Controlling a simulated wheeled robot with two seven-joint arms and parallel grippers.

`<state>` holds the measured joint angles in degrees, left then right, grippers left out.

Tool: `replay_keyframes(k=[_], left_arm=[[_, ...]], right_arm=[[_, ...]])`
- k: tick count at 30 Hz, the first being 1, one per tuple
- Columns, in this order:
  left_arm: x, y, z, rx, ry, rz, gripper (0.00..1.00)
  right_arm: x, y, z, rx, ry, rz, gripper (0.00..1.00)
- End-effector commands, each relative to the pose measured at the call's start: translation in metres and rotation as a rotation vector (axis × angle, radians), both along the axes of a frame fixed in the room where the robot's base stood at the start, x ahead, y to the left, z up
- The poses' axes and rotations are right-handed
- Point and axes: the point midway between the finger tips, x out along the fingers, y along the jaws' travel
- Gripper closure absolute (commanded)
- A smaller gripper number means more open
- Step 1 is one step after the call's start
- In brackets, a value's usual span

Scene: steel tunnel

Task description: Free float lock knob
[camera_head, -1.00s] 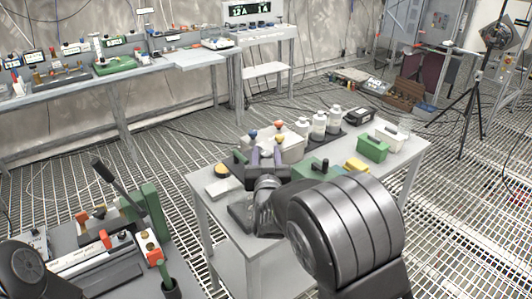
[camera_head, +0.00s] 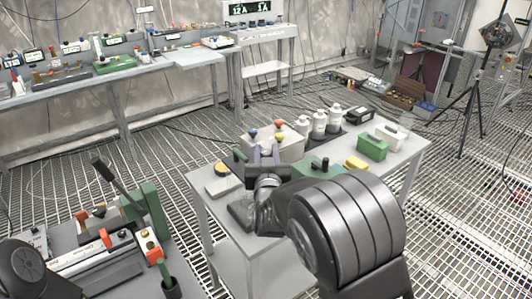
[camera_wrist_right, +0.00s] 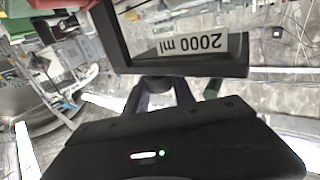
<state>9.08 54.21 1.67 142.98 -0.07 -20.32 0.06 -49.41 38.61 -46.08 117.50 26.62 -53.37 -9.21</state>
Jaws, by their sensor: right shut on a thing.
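My right gripper (camera_head: 264,152) is over the near table, in front of a pale box with blue, red and orange knobs. In the right wrist view its fingers (camera_wrist_right: 160,96) are shut around a small dark round part (camera_wrist_right: 155,83), which looks like a knob. My left gripper is not in view; only part of that arm shows at the lower left.
A bench with a lever (camera_head: 116,175) stands at the lower left.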

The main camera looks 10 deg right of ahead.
Motion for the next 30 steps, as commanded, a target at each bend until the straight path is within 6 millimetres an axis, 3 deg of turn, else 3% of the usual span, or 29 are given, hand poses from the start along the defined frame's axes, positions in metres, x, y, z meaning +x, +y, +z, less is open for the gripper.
replay_keyframes(k=[8,22,26,30], left_arm=[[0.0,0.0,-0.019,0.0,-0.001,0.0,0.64],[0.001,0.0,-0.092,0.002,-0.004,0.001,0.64],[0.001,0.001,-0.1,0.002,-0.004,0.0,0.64],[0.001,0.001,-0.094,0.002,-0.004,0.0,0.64]], right_arm=[[0.0,-0.002,-0.004,0.005,-0.002,0.059,1.0],[0.0,-0.007,-0.007,0.001,-0.005,0.371,1.0],[0.0,-0.007,-0.004,0.0,-0.001,0.481,1.0],[0.001,-0.007,0.0,-0.001,0.003,0.603,1.0]])
